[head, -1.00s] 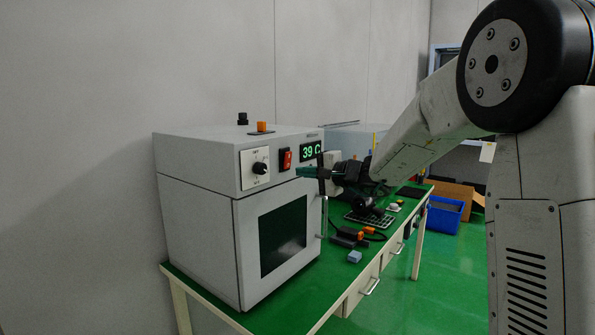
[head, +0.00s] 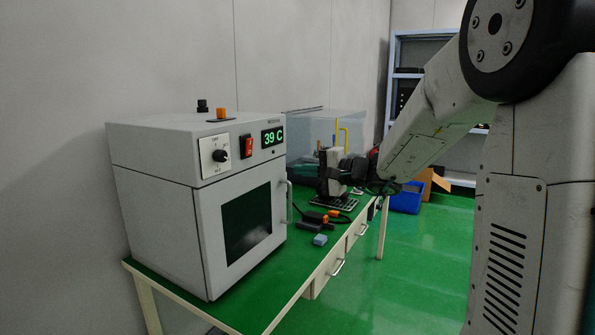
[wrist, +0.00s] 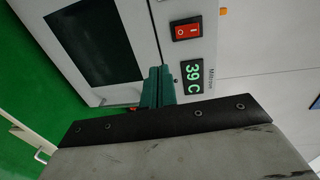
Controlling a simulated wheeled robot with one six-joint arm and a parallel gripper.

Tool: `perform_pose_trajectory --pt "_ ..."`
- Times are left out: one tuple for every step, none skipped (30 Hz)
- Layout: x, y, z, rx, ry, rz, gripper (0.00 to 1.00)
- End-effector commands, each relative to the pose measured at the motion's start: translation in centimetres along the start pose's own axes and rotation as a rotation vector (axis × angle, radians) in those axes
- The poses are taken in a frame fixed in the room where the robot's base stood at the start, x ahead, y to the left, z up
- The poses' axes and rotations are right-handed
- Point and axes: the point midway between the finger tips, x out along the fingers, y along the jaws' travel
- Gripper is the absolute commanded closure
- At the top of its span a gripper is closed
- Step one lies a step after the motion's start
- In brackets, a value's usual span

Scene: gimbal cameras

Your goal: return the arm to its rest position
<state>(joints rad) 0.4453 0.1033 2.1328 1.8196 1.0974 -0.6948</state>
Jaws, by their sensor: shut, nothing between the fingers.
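My gripper (head: 299,172) is to the right of the grey oven (head: 160,160), in front of the clear box, in the head view. Its dark green fingers are together and empty; they show more clearly in the wrist view (wrist: 157,85). My arm reaches in from the right over the green bench. In the wrist view the oven's red switch (wrist: 187,31) and its display reading 39 C (wrist: 192,77) lie beyond the fingers. The fingertips look apart from the oven. The oven door is shut.
The green bench (head: 268,290) holds a small blue block (head: 320,240), dark and orange parts (head: 317,217) and a perforated plate (head: 334,203). A clear box (head: 312,127) stands behind. A blue bin (head: 405,200) is on the green floor. The floor before the bench is clear.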

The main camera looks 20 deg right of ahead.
Motion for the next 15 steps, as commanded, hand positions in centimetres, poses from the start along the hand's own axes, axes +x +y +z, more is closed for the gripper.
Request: perform_pose_trajectory --pt "0.0 0.0 0.0 0.0 0.0 0.0 1.0" --pt "0.0 0.0 0.0 0.0 0.0 0.0 1.0" --pt "0.0 0.0 0.0 0.0 0.0 0.0 1.0" --pt "0.0 0.0 0.0 0.0 0.0 0.0 1.0" --pt "0.0 0.0 0.0 0.001 0.0 0.0 1.0" --pt "0.0 0.0 0.0 0.006 0.0 0.0 1.0" --pt "0.0 0.0 0.0 0.015 0.0 0.0 1.0" --pt "0.0 0.0 0.0 0.029 -0.003 0.0 1.0" --pt "0.0 0.4 0.4 0.047 -0.021 0.017 1.0" --pt "-0.1 1.0 0.9 0.057 -0.041 0.039 1.0" --pt "-0.2 1.8 1.6 0.067 -0.064 0.067 1.0" --pt "-0.5 3.0 2.7 0.081 -0.102 0.115 1.0" --pt "-0.8 3.8 3.7 0.086 -0.134 0.156 1.0" --pt "-1.3 4.5 5.0 0.085 -0.17 0.201 1.0" --pt "-2.1 5.4 7.1 0.078 -0.224 0.266 1.0"
